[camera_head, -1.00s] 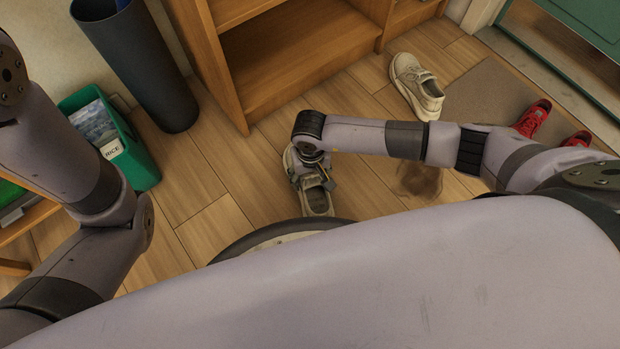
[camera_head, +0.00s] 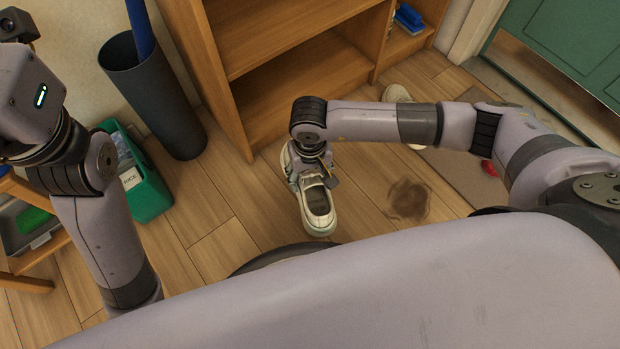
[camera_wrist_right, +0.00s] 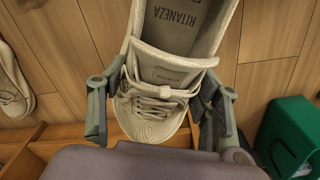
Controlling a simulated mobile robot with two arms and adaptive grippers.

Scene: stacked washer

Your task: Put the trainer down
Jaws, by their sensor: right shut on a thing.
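A cream trainer (camera_head: 318,208) is in my right gripper (camera_head: 312,178), low over the wooden floor in front of the shelf unit. The right wrist view shows the same trainer (camera_wrist_right: 165,75) with its laces and insole lettering facing up. The fingers of the right gripper (camera_wrist_right: 160,108) are shut on its two sides near the laces. I cannot tell whether its sole touches the floor. A second cream trainer (camera_head: 396,93) stands partly hidden behind my right arm; a pale shoe (camera_wrist_right: 11,85) shows at the left of the wrist view. My left arm is raised at the left, its fingers out of view.
A wooden shelf unit (camera_head: 240,110) stands behind the trainer. A green bin (camera_head: 148,190) and a dark cylinder bin (camera_head: 160,100) are at the left. A mat (camera_head: 455,165) with a partly hidden red shoe (camera_head: 489,168) lies at the right. A dark stain (camera_head: 408,200) marks otherwise clear floor.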

